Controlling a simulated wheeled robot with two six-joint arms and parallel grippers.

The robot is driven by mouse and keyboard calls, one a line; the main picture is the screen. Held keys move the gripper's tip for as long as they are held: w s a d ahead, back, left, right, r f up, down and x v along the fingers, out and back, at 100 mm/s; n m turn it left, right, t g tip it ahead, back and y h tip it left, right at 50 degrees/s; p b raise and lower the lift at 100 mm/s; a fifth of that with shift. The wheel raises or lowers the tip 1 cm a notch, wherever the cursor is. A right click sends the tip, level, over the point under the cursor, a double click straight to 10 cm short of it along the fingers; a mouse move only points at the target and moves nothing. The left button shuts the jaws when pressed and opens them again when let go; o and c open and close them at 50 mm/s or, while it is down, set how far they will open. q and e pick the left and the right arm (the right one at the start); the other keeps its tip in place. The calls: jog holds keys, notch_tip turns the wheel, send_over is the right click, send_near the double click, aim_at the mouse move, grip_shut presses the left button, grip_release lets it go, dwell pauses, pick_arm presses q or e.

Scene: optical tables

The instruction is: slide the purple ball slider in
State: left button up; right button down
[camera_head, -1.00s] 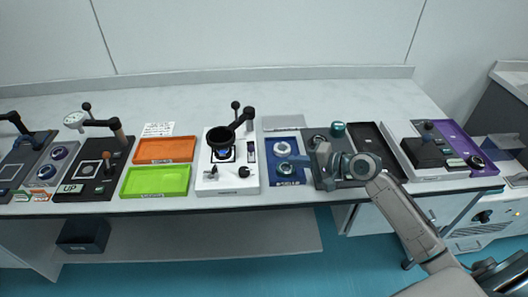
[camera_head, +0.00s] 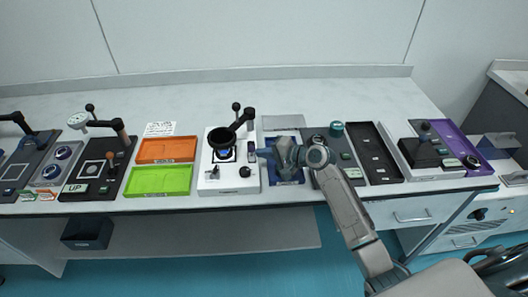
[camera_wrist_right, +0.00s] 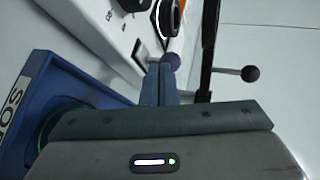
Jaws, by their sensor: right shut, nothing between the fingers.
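The purple ball slider is on the white stove panel (camera_head: 215,178); its purple ball (camera_wrist_right: 171,60) shows in the right wrist view just beyond my fingertips. Whether the fingers touch the ball, I cannot tell. In the head view the slider (camera_head: 251,146) is a small upright strip at the panel's right side. My right gripper (camera_head: 262,153) points left at it from over the blue tray. In the right wrist view its fingers (camera_wrist_right: 161,72) are shut together and hold nothing. My left gripper is out of view.
The blue tray (camera_head: 297,181) is partly hidden under my gripper. Orange (camera_head: 166,149) and green (camera_head: 159,180) trays lie left. The back of the table is clear.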

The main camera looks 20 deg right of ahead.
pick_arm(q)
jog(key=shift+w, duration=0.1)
pick_arm(e)
jog(key=w, duration=0.2)
jog(key=w+d+b, duration=0.1)
jog(key=w, duration=0.1)
jog(key=shift+w+d, duration=0.1)
jog(key=shift+w+d+f, duration=0.1)
jog(key=shift+w, duration=0.25)
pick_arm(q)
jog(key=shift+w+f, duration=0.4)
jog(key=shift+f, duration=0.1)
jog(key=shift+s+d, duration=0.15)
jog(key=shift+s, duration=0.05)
pick_arm(e)
jog(key=shift+s, duration=0.1)
